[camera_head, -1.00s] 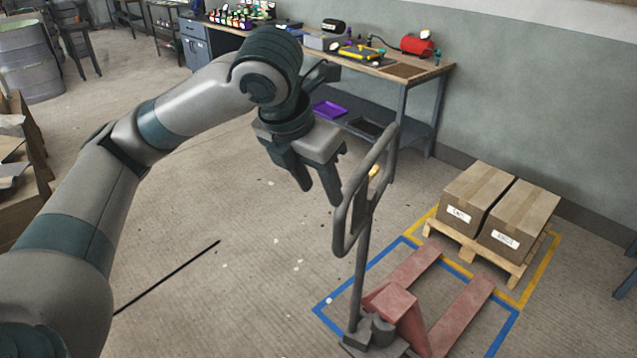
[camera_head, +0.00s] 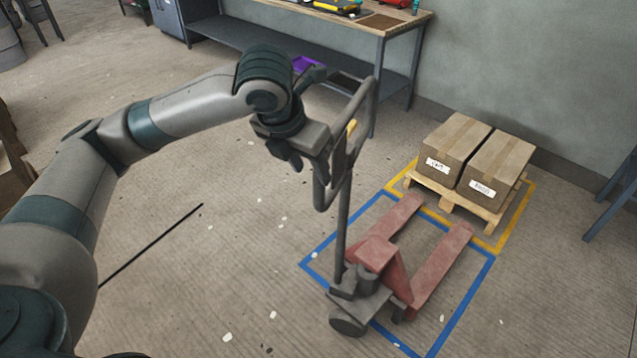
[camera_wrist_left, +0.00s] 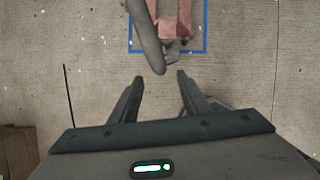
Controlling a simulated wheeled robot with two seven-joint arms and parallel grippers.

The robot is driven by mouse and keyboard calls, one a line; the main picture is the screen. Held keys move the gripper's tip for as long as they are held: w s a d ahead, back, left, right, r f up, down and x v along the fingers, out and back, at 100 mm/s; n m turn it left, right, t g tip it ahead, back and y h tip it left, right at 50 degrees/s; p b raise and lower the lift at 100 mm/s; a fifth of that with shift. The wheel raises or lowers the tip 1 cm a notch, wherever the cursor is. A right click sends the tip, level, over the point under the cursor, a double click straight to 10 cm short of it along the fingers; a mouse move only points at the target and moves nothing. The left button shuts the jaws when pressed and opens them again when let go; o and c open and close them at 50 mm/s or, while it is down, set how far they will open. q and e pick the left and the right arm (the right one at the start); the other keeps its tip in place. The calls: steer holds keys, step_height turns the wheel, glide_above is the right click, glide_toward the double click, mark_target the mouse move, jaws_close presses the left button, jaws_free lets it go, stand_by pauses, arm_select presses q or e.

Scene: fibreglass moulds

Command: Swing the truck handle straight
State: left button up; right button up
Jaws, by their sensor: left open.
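The pallet truck is red with a grey base, and its red body (camera_head: 378,253) stands inside a blue floor outline. Its grey handle (camera_head: 343,225) rises as a tilted pole to a closed loop with a small yellow part. My left gripper (camera_head: 310,168) is open beside the loop's near left side and partly overlaps it in the head view. In the left wrist view, the handle bar (camera_wrist_left: 148,40) ends just ahead of my open fingertips (camera_wrist_left: 160,78), roughly in line with the gap. I cannot tell whether they touch. My right gripper is not in view.
A wooden pallet (camera_head: 453,197) with two cardboard boxes (camera_head: 476,157) stands in a yellow outline beyond the forks. A workbench (camera_head: 345,20) runs along the back wall. A thin black line (camera_head: 150,245) lies on the floor at left. Floor around the truck is open.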

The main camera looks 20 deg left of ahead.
mark_target(318, 186)
arm_select(q)
steer(key=p+x, duration=0.1)
steer(key=x, duration=0.7)
steer(key=shift+w+f, duration=0.1)
steer(key=shift+f, duration=0.1)
steer(key=shift+c, duration=0.4)
jaws_close()
stand_by(0.9)
